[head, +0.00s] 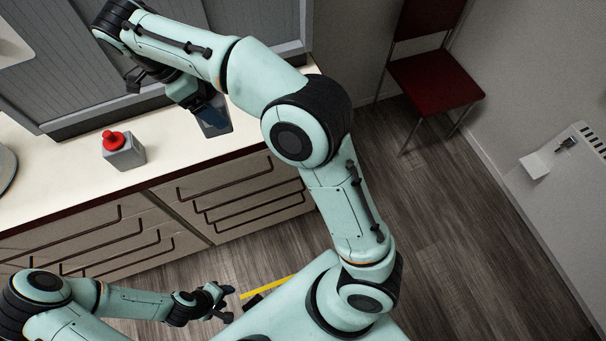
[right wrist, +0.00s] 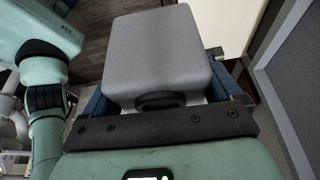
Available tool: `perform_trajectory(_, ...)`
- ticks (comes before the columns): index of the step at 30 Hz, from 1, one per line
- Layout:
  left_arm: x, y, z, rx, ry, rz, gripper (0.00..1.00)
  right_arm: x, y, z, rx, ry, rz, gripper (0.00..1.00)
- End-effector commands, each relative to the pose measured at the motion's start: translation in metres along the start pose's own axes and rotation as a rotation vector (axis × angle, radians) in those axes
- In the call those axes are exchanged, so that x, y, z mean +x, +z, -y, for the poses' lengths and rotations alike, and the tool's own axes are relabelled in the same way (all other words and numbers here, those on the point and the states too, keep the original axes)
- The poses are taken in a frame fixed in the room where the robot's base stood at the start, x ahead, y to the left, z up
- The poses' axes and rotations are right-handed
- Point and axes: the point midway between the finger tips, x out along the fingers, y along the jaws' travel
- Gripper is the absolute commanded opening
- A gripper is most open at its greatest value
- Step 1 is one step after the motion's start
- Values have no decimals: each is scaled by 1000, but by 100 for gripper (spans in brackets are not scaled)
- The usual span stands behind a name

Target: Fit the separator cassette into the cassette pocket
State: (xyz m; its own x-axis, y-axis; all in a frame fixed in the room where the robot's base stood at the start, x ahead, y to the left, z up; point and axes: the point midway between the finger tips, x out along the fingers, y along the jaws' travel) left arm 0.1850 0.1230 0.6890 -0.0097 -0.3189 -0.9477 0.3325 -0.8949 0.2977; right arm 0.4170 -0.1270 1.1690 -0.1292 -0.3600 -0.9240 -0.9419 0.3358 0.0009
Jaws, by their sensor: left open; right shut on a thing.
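A grey block with rounded edges, which I take to be the separator cassette (right wrist: 158,50), fills the middle of the right wrist view. My right gripper (right wrist: 163,92) is shut on it, with blue fingers at its two sides. In the head view my right gripper (head: 208,113) is above the counter's right end, and a grey part of the cassette (head: 219,129) shows beside the blue finger. My left gripper (head: 228,302) is open and empty, low over the floor in front of the drawers. I cannot make out the cassette pocket in either view.
A grey box with a red knob (head: 124,152) stands on the cream counter (head: 62,158), left of my right gripper. Grey ribbed panels (head: 60,60) rise behind the counter. A red chair (head: 436,82) stands at the back right. The counter between box and gripper is clear.

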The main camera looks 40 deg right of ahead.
Motion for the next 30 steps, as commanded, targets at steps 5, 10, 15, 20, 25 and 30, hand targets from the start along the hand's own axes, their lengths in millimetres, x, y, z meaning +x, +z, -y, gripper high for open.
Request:
perform_trajectory(5, 0, 0, 0, 0, 0, 1, 43, 30, 5, -2, -191, -76, -2, 56)
perform_trajectory(10, 0, 0, 0, 0, 0, 0, 43, 69, 13, -2, -441, -177, -2, 56)
perform_trajectory(15, 0, 1, 0, 0, 0, 1, 43, 132, 24, -3, -832, -334, -2, 56)
perform_trajectory(20, 0, 1, 1, -1, -1, 1, 43, 196, 37, -3, -1241, -500, 2, 56)
perform_trajectory(25, 0, 1, 0, 0, 0, 1, 43, 248, 50, -2, -1588, -644, 4, 56)
perform_trajectory(30, 0, 1, 0, 0, 0, 1, 43, 274, 57, -1, -1780, -734, 4, 56)
